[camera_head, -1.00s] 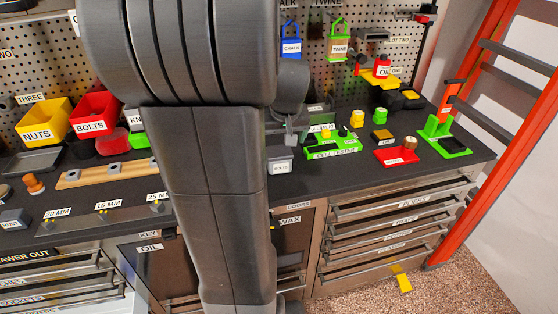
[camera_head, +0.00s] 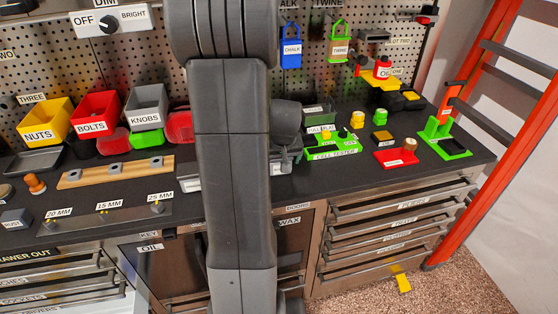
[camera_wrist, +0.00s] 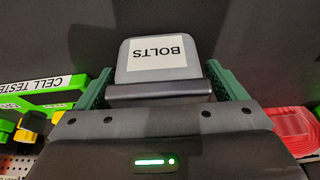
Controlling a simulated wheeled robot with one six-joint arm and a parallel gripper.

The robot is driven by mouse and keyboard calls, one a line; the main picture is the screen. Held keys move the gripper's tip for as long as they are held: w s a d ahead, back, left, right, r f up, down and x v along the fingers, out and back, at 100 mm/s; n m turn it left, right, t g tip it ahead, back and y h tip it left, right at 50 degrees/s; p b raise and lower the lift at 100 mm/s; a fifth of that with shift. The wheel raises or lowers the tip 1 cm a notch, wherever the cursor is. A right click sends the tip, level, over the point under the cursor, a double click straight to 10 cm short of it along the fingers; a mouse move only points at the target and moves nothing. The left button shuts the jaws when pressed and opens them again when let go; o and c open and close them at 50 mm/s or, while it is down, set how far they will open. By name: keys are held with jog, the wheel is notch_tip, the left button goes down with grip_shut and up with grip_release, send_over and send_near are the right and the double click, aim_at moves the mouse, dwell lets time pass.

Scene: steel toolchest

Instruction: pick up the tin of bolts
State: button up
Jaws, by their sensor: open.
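The tin of bolts (camera_wrist: 190,72) is a grey, round-cornered tin with a white BOLTS label, seen upside down in the wrist view. It stands on the dark worktop. My gripper (camera_wrist: 158,69) is open, with one green finger on each side of the tin. I cannot tell whether either finger touches it. In the head view my arm covers most of this spot, and the tin cannot be made out clearly.
A green cell tester (camera_head: 335,151) stands close by on the right in the head view. A red bin also labelled BOLTS (camera_head: 92,127) sits at the back left, beside a grey KNOBS bin (camera_head: 147,117). A wooden rail (camera_head: 115,173) lies in front.

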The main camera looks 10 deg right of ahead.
jog(key=shift+c, duration=0.2)
jog(key=c, duration=1.2)
